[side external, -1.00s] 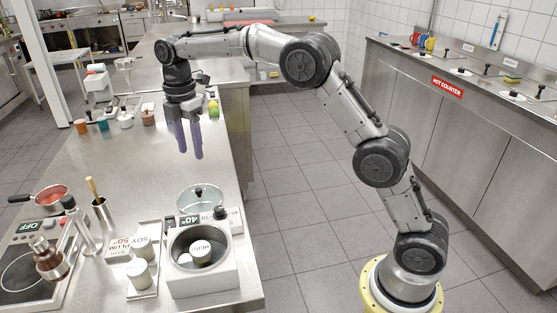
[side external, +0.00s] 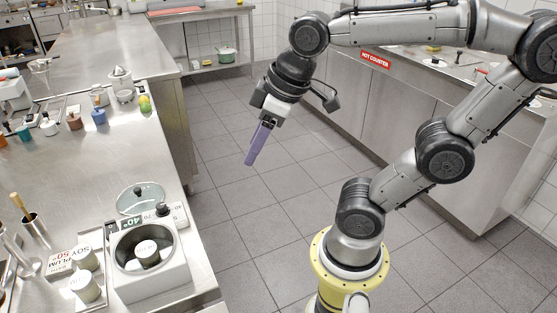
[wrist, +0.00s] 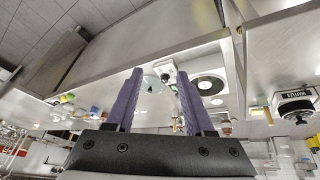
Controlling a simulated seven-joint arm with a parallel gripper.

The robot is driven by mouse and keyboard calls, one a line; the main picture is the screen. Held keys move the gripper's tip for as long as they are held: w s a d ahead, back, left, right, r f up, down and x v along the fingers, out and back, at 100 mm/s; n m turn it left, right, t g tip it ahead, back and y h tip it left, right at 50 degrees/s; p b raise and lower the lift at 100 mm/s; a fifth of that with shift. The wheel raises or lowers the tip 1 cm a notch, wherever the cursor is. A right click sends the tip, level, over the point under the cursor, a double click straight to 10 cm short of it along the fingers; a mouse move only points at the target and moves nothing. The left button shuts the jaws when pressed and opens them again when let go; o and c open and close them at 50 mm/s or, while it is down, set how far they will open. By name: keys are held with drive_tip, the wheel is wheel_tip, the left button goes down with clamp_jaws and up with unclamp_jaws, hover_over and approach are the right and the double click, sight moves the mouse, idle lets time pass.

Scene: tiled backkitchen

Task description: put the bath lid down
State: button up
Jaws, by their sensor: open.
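The bath lid (side external: 140,197), a clear glass disc with a dark knob, lies just behind the bath, clear of its opening; I cannot tell what it rests on. The bath (side external: 183,284) is a pale box with an open round well, and a jar with a pale top (side external: 147,252) stands in the well. My gripper (side external: 249,162) has purple fingers and hangs over the floor, right of the counter and well away from the lid. In the wrist view the two fingers (wrist: 160,75) stand apart with nothing between them.
The steel counter (side external: 60,180) holds two jars on a tray (side external: 85,284) left of the bath, and bottles and small pots farther back. The hot counter (side external: 400,120) runs along the right. The tiled floor (side external: 225,215) between them is free.

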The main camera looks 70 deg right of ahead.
drive_tip(key=s+f+m, duration=0.1)
drive_tip(key=s, duration=0.1)
drive_tip(key=s+f+m, duration=0.1)
drive_tip(key=s+f, duration=0.1)
drive_tip(key=shift+s+f+t, duration=0.15)
drive_tip(key=shift+t, duration=0.15)
